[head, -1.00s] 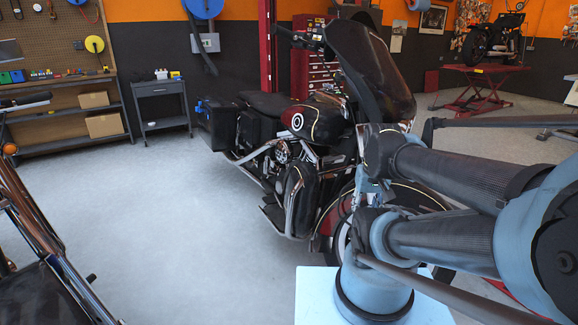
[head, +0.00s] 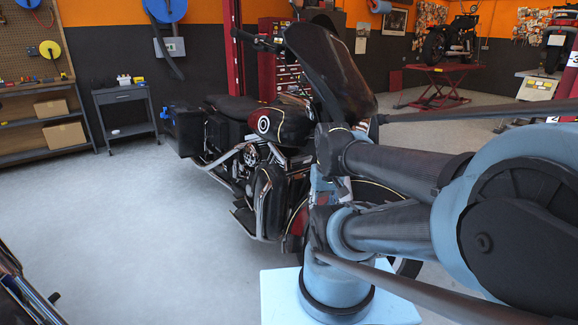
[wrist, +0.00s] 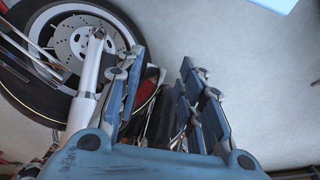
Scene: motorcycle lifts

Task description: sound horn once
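A dark red and black touring motorcycle (head: 283,122) stands upright in the middle of the head view, with a tall dark windshield (head: 335,75). Part of its handlebar (head: 262,42) shows left of the windshield. I cannot make out a horn button. My arm covers much of the front wheel in the head view, where I cannot make out my gripper. In the wrist view my gripper (wrist: 160,65) is open and nothing shows gripped between its fingers. A front wheel with a brake disc (wrist: 80,42) and a chrome fork leg (wrist: 92,75) are left of the fingers.
A small dark cart (head: 122,112) and a shelf (head: 45,125) stand at the left back. A red tool chest (head: 280,70) is behind the motorcycle. Another motorcycle rests on a red lift (head: 440,85) at the back right.

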